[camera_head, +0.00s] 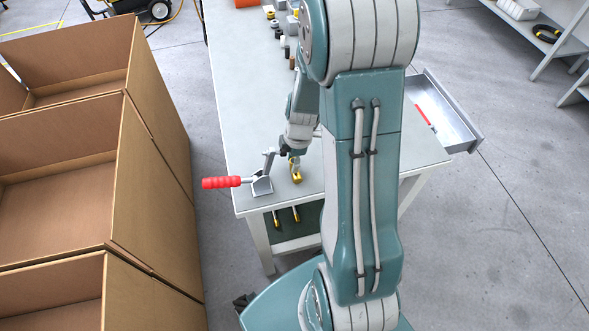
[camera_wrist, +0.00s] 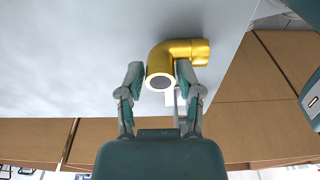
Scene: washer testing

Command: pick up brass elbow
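The brass elbow (camera_head: 296,176) is on the grey workbench near its front edge, beside the red-handled clamp. In the wrist view the elbow (camera_wrist: 176,56) shows large and gold, with one round opening facing me and the other end pointing right. My gripper (camera_head: 293,157) is just above and behind it, pointing down. In the wrist view the two fingers of my gripper (camera_wrist: 159,70) stand apart on either side of the round opening. The right finger overlaps the elbow's edge; I cannot tell whether either finger touches it.
The toggle clamp (camera_head: 222,182) with its red handle is close left of the elbow. Large cardboard boxes (camera_head: 150,185) stand left of the workbench (camera_head: 235,95). Several small parts lie at the bench's far end. An open drawer (camera_head: 440,115) juts out right.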

